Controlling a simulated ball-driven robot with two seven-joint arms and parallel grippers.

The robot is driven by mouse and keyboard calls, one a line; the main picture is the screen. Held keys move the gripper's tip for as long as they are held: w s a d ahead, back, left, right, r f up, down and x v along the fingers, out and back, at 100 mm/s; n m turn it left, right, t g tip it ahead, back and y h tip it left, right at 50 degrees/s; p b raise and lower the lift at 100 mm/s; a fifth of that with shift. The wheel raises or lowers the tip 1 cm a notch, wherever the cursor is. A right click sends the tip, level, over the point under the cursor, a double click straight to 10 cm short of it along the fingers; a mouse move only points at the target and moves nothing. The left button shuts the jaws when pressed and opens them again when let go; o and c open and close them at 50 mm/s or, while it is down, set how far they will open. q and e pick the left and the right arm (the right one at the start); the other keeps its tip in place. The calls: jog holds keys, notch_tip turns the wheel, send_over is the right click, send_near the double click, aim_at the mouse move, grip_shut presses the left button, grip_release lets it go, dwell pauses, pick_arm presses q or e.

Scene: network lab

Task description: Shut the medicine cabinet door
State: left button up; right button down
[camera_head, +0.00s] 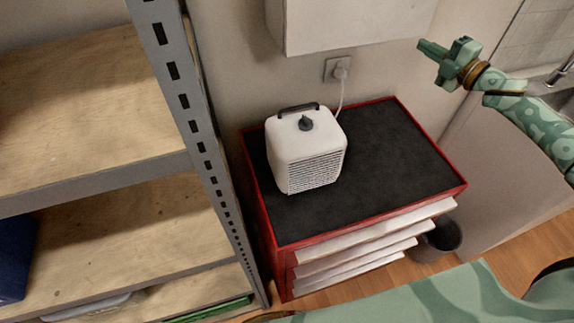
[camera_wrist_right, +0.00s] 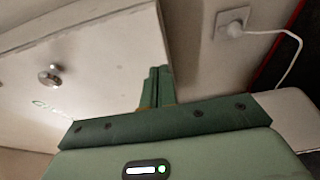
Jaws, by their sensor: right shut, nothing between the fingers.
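The white medicine cabinet (camera_head: 355,25) hangs on the wall at the top of the head view, cut off by the upper edge. In the right wrist view its pale door (camera_wrist_right: 100,70) fills the left side, with a round metal knob (camera_wrist_right: 50,75). I cannot tell whether the door stands slightly ajar. My right gripper (camera_head: 428,48) is to the right of the cabinet's lower right edge, shut and empty. Its closed fingers (camera_wrist_right: 156,87) overlap the door's edge in the wrist view; contact cannot be told. My left gripper is out of view.
Below the cabinet stands a red tool chest (camera_head: 455,190) with a black top, bearing a white heater (camera_head: 305,150). Its cord runs to a wall socket (camera_head: 338,69). A metal shelf rack (camera_head: 180,100) stands at the left. A dark bin (camera_head: 437,240) is on the floor.

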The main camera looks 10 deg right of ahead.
jog(key=shift+w+d, duration=0.2)
jog(key=shift+w, duration=0.6)
jog(key=shift+a, duration=0.1)
